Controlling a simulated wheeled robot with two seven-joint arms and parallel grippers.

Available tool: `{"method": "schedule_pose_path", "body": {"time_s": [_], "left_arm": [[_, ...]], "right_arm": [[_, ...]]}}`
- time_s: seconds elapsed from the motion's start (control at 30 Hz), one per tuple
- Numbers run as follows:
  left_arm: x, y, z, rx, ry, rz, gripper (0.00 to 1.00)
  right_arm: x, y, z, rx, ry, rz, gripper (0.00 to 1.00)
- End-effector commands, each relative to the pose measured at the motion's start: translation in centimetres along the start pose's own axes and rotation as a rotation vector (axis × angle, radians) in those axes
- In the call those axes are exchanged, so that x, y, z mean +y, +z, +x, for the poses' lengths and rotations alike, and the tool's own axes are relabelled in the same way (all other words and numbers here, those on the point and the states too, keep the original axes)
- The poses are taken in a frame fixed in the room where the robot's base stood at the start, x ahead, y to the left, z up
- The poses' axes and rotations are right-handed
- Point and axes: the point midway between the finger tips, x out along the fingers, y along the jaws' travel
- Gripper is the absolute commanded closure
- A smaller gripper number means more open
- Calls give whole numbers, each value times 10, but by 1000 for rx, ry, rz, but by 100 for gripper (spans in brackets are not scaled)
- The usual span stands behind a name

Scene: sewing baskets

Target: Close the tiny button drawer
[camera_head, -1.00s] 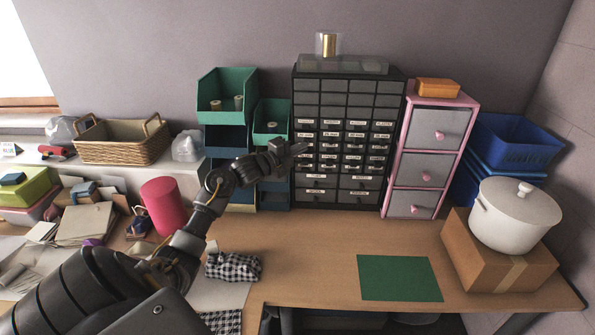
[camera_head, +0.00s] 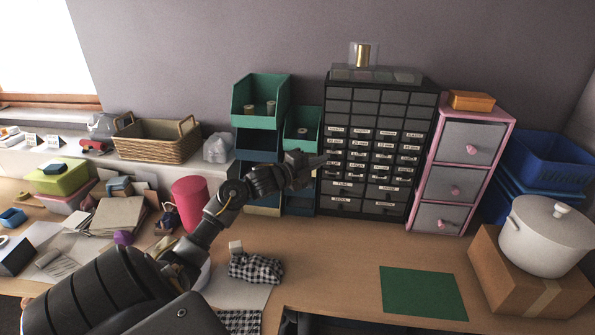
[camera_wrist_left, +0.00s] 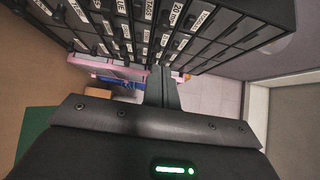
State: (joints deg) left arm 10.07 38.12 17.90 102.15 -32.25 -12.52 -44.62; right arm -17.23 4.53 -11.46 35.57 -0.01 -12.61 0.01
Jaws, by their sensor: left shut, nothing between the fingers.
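The black cabinet (camera_head: 418,100) of small labelled drawers stands against the back wall in the head view. Its drawer fronts carry white labels and also show, tilted and close, at the top of the left wrist view (camera_wrist_left: 122,28). My left gripper (camera_head: 322,160) is shut and empty, its tip at the cabinet's left edge, about mid-height. In the left wrist view its closed fingers (camera_wrist_left: 160,84) point towards the cabinet's lower part. I cannot tell whether they touch it. Which drawer is the tiny button drawer, and how far it stands out, I cannot tell. My right gripper is out of view.
Green stacked bins (camera_head: 262,98) stand just left of the cabinet, close to my left gripper. A pink-framed drawer unit (camera_head: 428,190) stands right of it. A white pot (camera_head: 545,240) sits on a cardboard box (camera_head: 505,280). The table around the green mat (camera_head: 422,292) is clear.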

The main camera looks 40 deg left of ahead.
Motion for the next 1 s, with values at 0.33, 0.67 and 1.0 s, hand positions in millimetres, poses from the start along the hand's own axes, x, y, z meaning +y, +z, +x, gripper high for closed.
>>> {"method": "schedule_pose_path", "body": {"time_s": [0.33,0.67,1.0], "left_arm": [[5,-1,-60,3,5,-2,100],[3,-2,-69,4,3,-3,100],[-14,-2,-69,4,3,-2,100]], "right_arm": [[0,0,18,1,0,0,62],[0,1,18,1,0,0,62],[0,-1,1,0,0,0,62]]}}
